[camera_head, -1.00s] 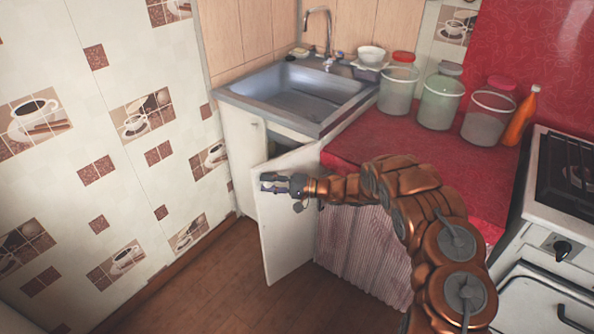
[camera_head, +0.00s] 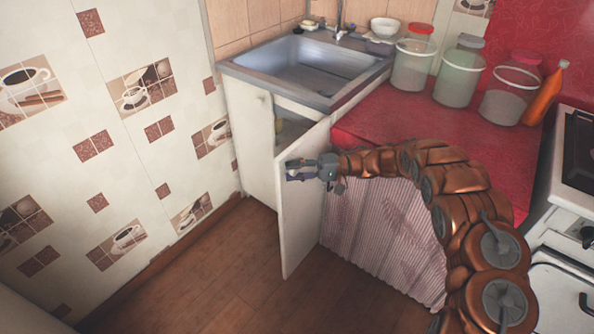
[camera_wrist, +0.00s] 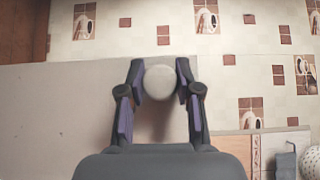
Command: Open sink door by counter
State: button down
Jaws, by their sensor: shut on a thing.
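The white sink door (camera_head: 303,205) stands open, swung out from the sink cabinet (camera_head: 253,145) toward the counter side. My gripper (camera_head: 290,170) is at the door's outer face, near its upper free part. In the wrist view my gripper (camera_wrist: 160,88) has its two fingers on either side of a round pale knob (camera_wrist: 160,82), closed on it. The door (camera_wrist: 60,115) also shows there as a pale panel behind the fingers. The knob is hidden by the gripper in the head view. The steel sink (camera_head: 306,70) sits on top of the cabinet.
The red counter (camera_head: 395,130) is right of the door, with a striped curtain (camera_head: 375,235) below. Several jars (camera_head: 460,72) and an orange bottle (camera_head: 545,92) stand on it. A stove (camera_head: 575,190) is at the right. The tiled wall (camera_head: 100,170) is left; the floor (camera_head: 220,265) before the cabinet is clear.

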jog(key=shift+s+a, duration=0.1)
jog(key=c, duration=0.8)
grip_release()
jog(key=shift+r, duration=0.1)
